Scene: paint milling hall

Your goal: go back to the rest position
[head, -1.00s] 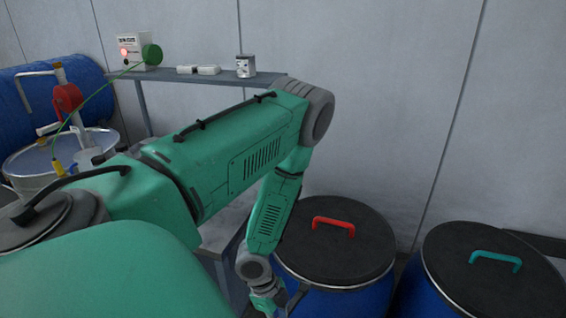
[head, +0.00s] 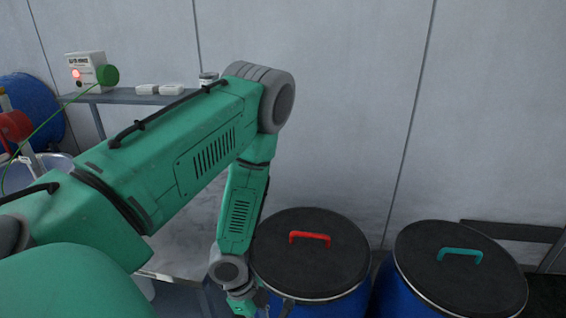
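My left arm (head: 190,150) comes in from the left as a large green arm with grey joints, bent down at its elbow in the middle of the head view. My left gripper (head: 262,308) is at the bottom edge, beside the drum with the red handle. It is mostly cut off and dark, so its fingers cannot be made out. My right gripper is not in view.
Two blue drums with black lids stand at the lower right, one lid with a red handle (head: 310,237), one with a teal handle (head: 461,255). A shelf (head: 130,97) behind my arm bears a white box (head: 86,71) with a lit red lamp. The wall right of my arm is clear.

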